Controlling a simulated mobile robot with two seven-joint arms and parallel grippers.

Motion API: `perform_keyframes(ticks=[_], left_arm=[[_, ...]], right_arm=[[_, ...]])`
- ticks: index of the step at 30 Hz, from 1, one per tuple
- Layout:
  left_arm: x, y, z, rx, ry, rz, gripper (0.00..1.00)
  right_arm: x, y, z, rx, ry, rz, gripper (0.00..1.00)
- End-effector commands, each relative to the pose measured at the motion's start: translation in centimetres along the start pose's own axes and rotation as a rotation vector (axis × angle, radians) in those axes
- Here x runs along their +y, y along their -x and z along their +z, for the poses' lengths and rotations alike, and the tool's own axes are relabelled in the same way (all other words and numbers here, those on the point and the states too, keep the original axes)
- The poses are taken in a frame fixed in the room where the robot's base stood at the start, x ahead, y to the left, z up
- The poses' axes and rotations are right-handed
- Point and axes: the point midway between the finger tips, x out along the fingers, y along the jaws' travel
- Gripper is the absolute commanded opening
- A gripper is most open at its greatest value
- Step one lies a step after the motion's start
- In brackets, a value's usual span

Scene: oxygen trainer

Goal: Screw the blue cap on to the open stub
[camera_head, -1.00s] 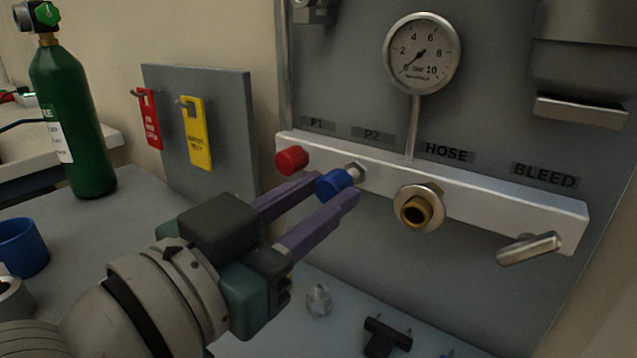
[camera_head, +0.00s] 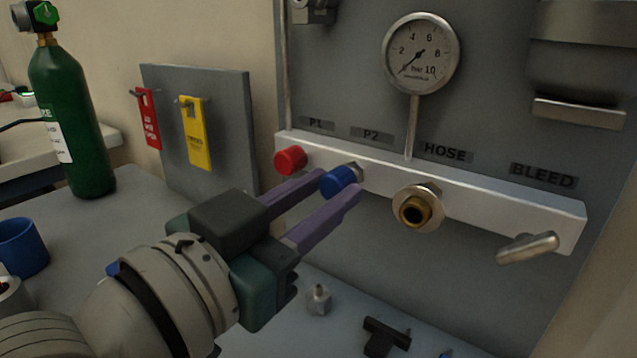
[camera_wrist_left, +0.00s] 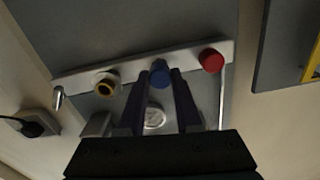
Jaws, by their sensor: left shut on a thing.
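The blue cap (camera_head: 336,182) is between the purple fingers of my left gripper (camera_head: 340,183), which is shut on it. The cap sits at the front of the P2 stub, and the metal hex (camera_head: 355,171) of that stub shows just behind it. I cannot tell whether any thread is engaged. In the left wrist view the blue cap (camera_wrist_left: 159,75) shows between the fingertips, in line with the silver manifold bar (camera_wrist_left: 135,68), and hides the stub. My right gripper is not in view.
A red cap (camera_head: 290,160) on P1 is close to the left finger. A brass hose outlet (camera_head: 416,206) and a bleed lever (camera_head: 527,247) are to the right. A loose metal fitting (camera_head: 318,299) and a black T-shaped part (camera_head: 386,337) lie below. A green cylinder (camera_head: 72,120) stands left.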

Motion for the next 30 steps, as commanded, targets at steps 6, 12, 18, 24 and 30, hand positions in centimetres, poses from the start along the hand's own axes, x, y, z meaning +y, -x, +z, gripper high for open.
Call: perform_keyframes(ticks=[6, 12, 18, 24, 30], left_arm=[[0.0, -0.4, 0.0, 0.0, 0.0, 0.0, 0.0], [0.0, -0.9, 0.0, 0.0, 0.0, 0.0, 0.0], [0.0, -1.0, -0.2, -0.002, -0.085, 0.001, 0.0], [0.0, -1.0, 0.0, -0.002, -0.303, 0.001, 0.0], [0.0, -1.0, 0.0, -0.001, -0.305, 0.0, 0.0]], right_arm=[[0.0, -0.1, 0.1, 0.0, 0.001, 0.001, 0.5], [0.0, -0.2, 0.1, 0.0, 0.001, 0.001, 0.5], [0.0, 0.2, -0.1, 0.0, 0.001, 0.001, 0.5], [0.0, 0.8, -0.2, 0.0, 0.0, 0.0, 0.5], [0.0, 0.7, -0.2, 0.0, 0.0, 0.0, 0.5]])
